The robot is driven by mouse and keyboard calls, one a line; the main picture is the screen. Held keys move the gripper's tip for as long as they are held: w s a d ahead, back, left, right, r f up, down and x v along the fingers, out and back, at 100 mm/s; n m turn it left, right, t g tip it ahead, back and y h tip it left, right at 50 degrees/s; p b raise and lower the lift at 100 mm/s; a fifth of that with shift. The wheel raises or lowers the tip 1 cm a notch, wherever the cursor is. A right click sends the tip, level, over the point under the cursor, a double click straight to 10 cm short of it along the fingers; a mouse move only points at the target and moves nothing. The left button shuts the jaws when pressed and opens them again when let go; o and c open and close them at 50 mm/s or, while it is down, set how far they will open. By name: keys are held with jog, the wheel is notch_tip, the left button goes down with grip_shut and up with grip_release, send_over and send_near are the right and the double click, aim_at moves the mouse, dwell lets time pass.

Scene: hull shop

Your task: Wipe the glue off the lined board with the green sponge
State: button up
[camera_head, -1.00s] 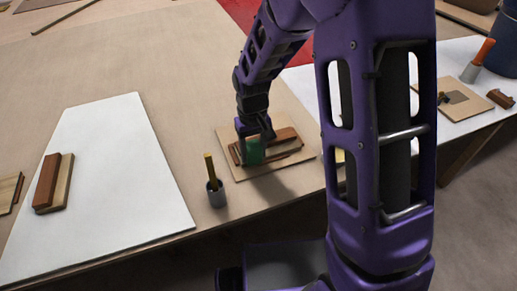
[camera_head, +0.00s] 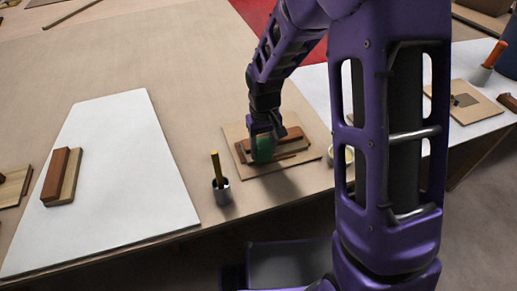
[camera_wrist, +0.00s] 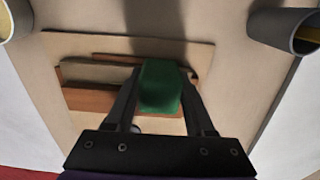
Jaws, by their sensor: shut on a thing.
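My gripper (camera_head: 265,132) is shut on the green sponge (camera_head: 263,149), one finger on each side. In the wrist view the sponge (camera_wrist: 160,86) sits between the two dark fingers. Sponge and gripper are over a thin tan board (camera_head: 250,171) near the table's front edge. Red-brown and lighter wooden strips (camera_head: 294,137) lie on this board, partly behind the sponge. I cannot tell whether the sponge touches the board or a strip. No lines or glue can be made out on the bare parts of the board (camera_wrist: 60,43).
A grey cup with a yellow handle (camera_head: 221,190) stands left of the board. Another cup (camera_head: 347,156) is partly behind my arm. A white sheet (camera_head: 120,180) bears stacked wood blocks (camera_head: 63,177). At right, another board (camera_head: 475,112) has a grey patch.

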aim_at(277, 157)
jog(key=shift+w+d, duration=0.25)
jog(key=shift+d, duration=0.75)
jog(key=shift+w+d, duration=0.25)
jog(key=shift+d, duration=0.7)
notch_tip(277, 157, up, 7)
jog(key=p, duration=0.5)
jog(key=shift+p, duration=0.35)
